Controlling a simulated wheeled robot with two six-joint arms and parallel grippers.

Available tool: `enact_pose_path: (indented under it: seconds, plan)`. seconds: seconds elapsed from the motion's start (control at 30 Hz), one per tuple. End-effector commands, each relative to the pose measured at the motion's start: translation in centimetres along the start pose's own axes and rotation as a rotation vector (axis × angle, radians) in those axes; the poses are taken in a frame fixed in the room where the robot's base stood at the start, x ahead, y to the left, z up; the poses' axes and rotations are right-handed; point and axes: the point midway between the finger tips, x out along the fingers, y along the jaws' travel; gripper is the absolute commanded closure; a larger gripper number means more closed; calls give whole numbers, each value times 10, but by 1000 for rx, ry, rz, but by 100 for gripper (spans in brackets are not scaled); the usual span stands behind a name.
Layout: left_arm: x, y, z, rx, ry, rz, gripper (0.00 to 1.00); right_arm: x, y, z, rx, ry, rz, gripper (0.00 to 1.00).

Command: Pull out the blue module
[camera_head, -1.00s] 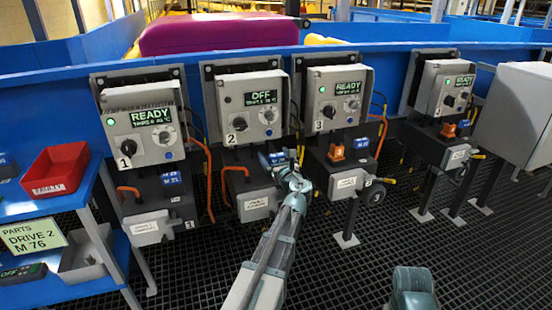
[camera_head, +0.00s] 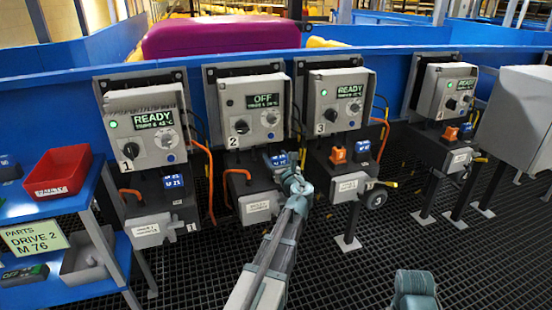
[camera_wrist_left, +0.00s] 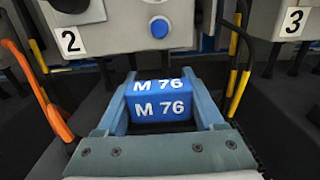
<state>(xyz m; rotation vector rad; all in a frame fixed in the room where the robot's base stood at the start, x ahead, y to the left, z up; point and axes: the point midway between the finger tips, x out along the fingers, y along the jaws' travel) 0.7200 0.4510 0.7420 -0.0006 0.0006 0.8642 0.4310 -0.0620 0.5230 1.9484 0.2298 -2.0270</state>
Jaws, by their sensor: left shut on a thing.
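The blue module (camera_wrist_left: 160,107), marked M 76 in white on its top and front, sits between the two fingers of my left gripper (camera_wrist_left: 170,100) in the left wrist view. The fingers are shut on its sides. In the head view the left gripper (camera_head: 282,170) reaches to the front of unit 2 (camera_head: 247,112), whose screen reads OFF. The module (camera_head: 279,158) shows there at the fingertips, partly covered. I cannot tell how far it sits in its slot. My right gripper is not in view; only a part of my right arm shows at the bottom.
Unit 1 (camera_head: 145,128) and unit 3 (camera_head: 337,102) stand on either side, both reading READY, with blue modules below. Orange and yellow cables hang close to unit 2. A blue shelf at left holds a red bin (camera_head: 58,172) and a grey tray. Open grating lies in front.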

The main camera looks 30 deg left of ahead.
Motion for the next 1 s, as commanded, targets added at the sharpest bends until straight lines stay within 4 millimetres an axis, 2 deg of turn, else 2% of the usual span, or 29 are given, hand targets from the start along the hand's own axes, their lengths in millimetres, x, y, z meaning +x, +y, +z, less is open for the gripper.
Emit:
enact_pose_path:
  seconds: [1.0]
  plan:
    - [0, 0, 31, 1, -1, 0, 87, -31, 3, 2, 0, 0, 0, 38]
